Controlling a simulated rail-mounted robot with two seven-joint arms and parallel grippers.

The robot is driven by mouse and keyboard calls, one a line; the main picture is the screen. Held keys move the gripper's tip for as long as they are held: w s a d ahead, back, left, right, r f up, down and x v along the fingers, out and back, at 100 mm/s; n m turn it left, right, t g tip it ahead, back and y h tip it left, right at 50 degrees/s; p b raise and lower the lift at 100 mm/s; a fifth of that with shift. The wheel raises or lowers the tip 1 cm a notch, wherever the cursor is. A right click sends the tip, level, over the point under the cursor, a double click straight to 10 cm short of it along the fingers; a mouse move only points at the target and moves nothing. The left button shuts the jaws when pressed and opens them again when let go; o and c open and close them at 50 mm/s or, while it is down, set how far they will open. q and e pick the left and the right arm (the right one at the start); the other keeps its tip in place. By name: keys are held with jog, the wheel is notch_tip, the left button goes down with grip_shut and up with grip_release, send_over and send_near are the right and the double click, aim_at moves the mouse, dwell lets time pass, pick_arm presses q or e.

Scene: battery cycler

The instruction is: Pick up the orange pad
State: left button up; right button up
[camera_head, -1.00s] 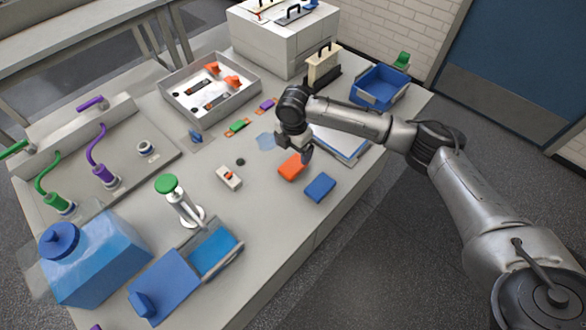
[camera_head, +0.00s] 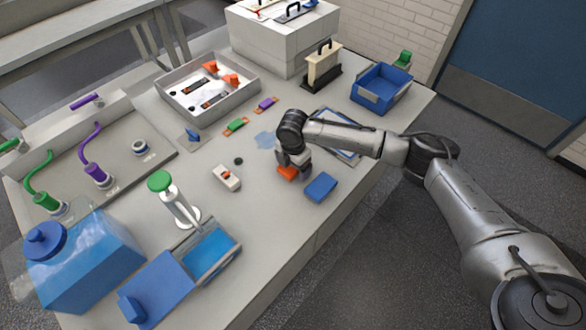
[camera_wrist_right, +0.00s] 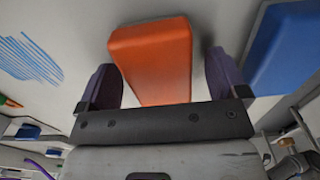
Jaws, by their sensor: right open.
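The orange pad (camera_head: 286,173) lies on the table, partly hidden under my right gripper (camera_head: 293,165) in the head view. In the right wrist view the orange pad (camera_wrist_right: 152,58) sits between the two dark fingers of my right gripper (camera_wrist_right: 163,85). The fingers are apart, with a gap visible on each side of the pad. My left gripper does not show.
A blue pad (camera_head: 320,187) lies close to the right of the orange pad, and it also shows in the right wrist view (camera_wrist_right: 287,50). A white device (camera_head: 227,178) with an orange mark lies to the left. A blue bin (camera_head: 381,89) stands at the back right.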

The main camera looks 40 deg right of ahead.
jog(key=c, duration=1)
jog(key=shift+c, duration=0.2)
jog(key=shift+r, duration=0.15)
jog(key=shift+r, duration=0.25)
notch_tip(320, 180, up, 3)
jog(key=shift+r+p, duration=0.2)
jog(key=shift+p, duration=0.85)
jog(key=s+d+r+p, duration=0.1)
jog(key=s+r, duration=0.1)
jog(key=s+d+r+p, duration=0.1)
jog(key=s+d+r, duration=0.1)
jog(key=s, duration=0.1)
jog(key=s+d+r+p, duration=0.1)
jog(key=s+d+r, duration=0.1)
jog(key=s, duration=0.1)
jog(key=shift+s, duration=0.25)
jog(key=shift+s+d+r+p, duration=0.15)
jog(key=shift+s+d+r, duration=0.1)
jog(key=shift+s, duration=0.15)
jog(key=shift+s+d+r+p, duration=0.15)
jog(key=shift+s+d, duration=0.1)
jog(key=shift+s, duration=0.1)
